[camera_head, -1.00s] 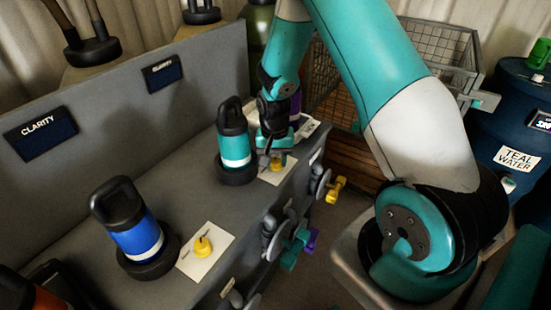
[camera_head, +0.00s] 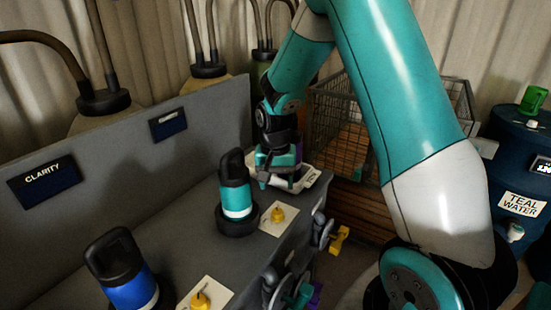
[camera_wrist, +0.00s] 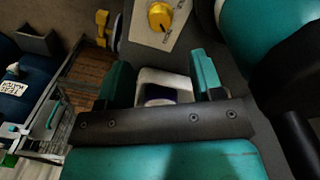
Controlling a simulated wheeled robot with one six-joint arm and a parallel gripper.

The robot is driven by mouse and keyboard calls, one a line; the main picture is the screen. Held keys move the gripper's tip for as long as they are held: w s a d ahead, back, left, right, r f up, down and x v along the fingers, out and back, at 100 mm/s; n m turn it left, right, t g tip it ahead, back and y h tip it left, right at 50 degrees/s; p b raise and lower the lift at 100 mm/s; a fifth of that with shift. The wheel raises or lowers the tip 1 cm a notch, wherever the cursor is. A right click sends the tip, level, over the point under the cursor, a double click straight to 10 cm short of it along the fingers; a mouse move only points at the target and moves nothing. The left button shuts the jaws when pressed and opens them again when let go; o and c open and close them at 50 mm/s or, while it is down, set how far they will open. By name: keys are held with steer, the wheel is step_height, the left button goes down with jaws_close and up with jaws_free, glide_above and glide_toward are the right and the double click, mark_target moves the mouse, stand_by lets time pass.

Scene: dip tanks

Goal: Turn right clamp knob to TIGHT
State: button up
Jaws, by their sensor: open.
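A yellow knob (camera_head: 278,214) stands on a cream plate (camera_head: 284,226) beside the teal canister (camera_head: 236,200). It also shows at the top of the wrist view (camera_wrist: 160,17), where the plate's lettering is too small to read. A second yellow knob (camera_head: 200,300) sits nearer, on another plate beside the blue canister (camera_head: 132,290). My gripper (camera_head: 275,182) is beyond the teal canister's knob and apart from it. In the wrist view my gripper's jaws (camera_wrist: 162,78) are open, with a white-and-dark object (camera_wrist: 165,88) showing between them; I cannot tell whether they touch it.
A wire basket (camera_head: 343,145) stands behind my arm. A blue barrel marked TEAL WATER (camera_head: 515,175) is at right. A grey back panel (camera_head: 110,170) bounds the bench at left.

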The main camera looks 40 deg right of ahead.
step_height(320, 180, up, 8)
steer(key=shift+f, duration=0.25)
steer(key=shift+w+a, duration=0.1)
steer(key=s+a+r+n+y, duration=0.2)
steer(key=s+a+r+n, duration=0.2)
steer(key=s+a+n, duration=0.3)
steer(key=s+a+r+n+y, duration=0.2)
steer(key=s+a+r+n, duration=0.3)
steer(key=s+a, duration=1)
steer(key=n, duration=0.3)
steer(key=shift+s+y, duration=0.25)
steer(key=shift+y, duration=0.05)
